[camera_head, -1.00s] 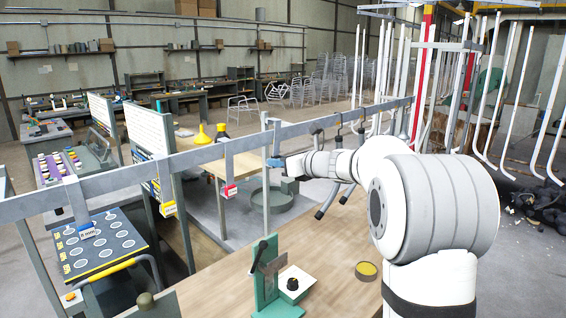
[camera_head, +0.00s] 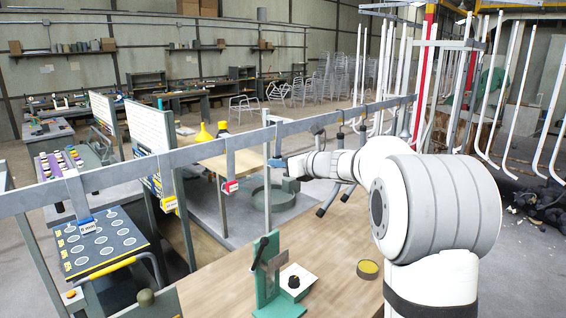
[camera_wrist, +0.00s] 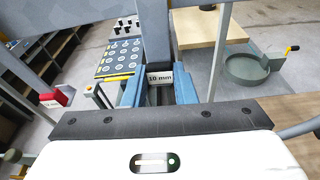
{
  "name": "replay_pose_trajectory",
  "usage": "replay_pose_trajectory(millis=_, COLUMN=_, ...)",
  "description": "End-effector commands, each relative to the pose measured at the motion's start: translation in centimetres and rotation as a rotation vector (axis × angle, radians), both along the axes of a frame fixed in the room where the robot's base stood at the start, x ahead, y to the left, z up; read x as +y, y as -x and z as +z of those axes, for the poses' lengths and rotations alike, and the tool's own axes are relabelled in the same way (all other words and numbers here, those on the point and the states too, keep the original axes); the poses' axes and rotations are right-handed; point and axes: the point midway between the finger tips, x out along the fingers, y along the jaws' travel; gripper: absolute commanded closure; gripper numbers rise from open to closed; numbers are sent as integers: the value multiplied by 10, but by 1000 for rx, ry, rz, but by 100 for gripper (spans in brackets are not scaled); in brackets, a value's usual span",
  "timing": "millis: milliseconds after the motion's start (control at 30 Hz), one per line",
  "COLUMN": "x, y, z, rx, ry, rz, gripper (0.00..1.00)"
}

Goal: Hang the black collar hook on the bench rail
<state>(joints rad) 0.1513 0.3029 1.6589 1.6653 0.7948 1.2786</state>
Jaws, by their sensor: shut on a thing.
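My gripper (camera_head: 277,163) is at the bench rail (camera_head: 200,154), beside an upright post, right of the red-labelled hook (camera_head: 230,186). In the wrist view its blue fingertips (camera_wrist: 158,93) are shut on a grey hook (camera_wrist: 155,35) with a white label reading 10 mm and a dark part below it. I take this as the black collar hook. Its strap rises toward the rail, which crosses the top of the wrist view (camera_wrist: 60,12). I cannot tell whether the hook touches or sits on the rail.
Hooks with blue (camera_head: 87,226) and yellow (camera_head: 169,203) labels hang along the rail to the left. Dark hooks (camera_head: 318,131) hang to the right, behind my arm. A green clamp stand (camera_head: 268,280) and a yellow-topped tin (camera_head: 368,268) stand on the wooden bench below.

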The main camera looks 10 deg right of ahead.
Motion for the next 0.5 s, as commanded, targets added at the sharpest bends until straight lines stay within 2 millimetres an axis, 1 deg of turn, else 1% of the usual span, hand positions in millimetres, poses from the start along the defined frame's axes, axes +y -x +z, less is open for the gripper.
replay_pose_trajectory(millis=500, x=0, y=0, z=-11, rx=0, ry=0, rz=0, gripper=100)
